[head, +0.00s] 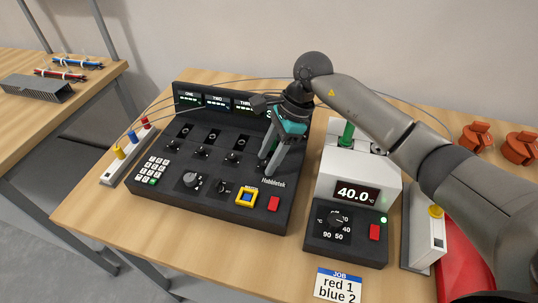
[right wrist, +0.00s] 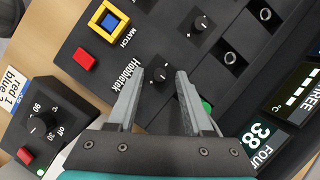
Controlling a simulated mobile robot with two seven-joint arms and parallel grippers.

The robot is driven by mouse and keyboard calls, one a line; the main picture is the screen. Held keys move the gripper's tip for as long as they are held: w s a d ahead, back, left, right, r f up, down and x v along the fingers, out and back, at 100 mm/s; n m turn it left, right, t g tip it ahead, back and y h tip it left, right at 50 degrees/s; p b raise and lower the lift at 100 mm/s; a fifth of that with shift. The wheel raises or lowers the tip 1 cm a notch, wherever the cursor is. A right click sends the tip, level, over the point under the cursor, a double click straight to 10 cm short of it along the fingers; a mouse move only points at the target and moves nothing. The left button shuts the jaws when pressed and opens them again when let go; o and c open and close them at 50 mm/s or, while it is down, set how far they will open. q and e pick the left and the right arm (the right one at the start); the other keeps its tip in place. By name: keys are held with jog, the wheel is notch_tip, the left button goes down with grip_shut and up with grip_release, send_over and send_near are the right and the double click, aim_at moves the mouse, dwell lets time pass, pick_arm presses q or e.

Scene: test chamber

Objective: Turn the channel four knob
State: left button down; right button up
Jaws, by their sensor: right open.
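The black console (head: 210,215) stands on the wooden table with a row of small knobs below its channel displays. The channel four knob (right wrist: 159,78) is small, black and round with a white mark. In the right wrist view it shows between my right gripper's (right wrist: 160,72) two fingertips, which are apart. Whether the fingers touch it cannot be told. In the head view my right gripper (head: 267,168) points down over the console's right part and hides this knob. The FOUR display (right wrist: 262,142) reads 38 in the right wrist view. My left gripper is not in view.
The channel three knob (right wrist: 198,23) is close by. A yellow and blue button (head: 246,197) and a red button (head: 274,204) are near the console's front. A heater unit (head: 335,255) reading 40.0 stands to the right. A job card (head: 338,284) lies in front.

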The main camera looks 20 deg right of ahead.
grip_shut()
dwell(0.3)
dwell(0.3)
